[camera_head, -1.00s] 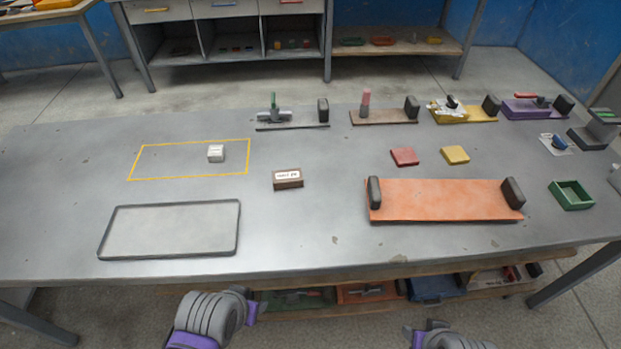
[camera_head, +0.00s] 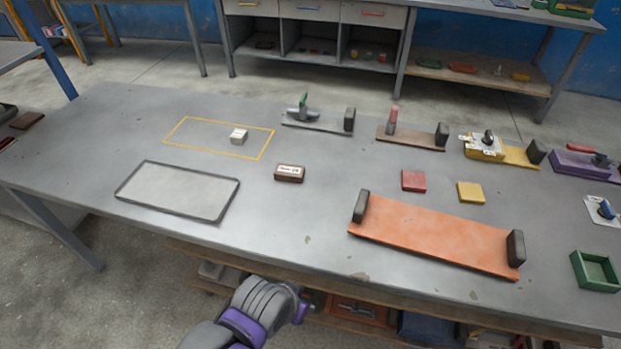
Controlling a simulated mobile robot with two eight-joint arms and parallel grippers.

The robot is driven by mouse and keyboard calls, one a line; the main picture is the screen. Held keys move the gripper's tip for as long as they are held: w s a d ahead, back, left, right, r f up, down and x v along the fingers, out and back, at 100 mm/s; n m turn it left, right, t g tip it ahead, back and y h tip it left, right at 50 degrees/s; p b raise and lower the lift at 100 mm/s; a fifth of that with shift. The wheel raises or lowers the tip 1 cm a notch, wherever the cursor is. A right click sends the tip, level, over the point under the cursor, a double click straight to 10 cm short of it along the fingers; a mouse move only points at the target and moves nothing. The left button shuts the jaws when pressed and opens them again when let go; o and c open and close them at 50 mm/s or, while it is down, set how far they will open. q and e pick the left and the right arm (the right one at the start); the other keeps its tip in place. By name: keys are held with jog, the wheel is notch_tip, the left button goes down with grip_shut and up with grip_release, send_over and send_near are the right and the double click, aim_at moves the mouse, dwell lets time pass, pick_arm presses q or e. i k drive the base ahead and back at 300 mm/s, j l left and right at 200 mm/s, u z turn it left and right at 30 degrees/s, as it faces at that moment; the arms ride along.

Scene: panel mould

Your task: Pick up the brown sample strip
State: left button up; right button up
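I see no single item that is clearly the brown sample strip. A flat dark brown piece (camera_head: 27,120) lies at the far left edge of the view, on a separate surface beside the main table. A small brown block (camera_head: 289,174) with a white label on top sits mid-table; its print is too small to read. My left gripper (camera_head: 299,312) is low at the front of the table, partly in view and away from both. Its fingers are not clear enough to tell open from shut. My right gripper is out of view.
Clamp fixtures line the back.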

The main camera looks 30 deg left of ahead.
aim_at(285, 172)
jog(key=l+u, duration=0.3)
jog(key=u, duration=0.15)
jog(key=l+u, duration=0.35)
jog(key=u, duration=0.15)
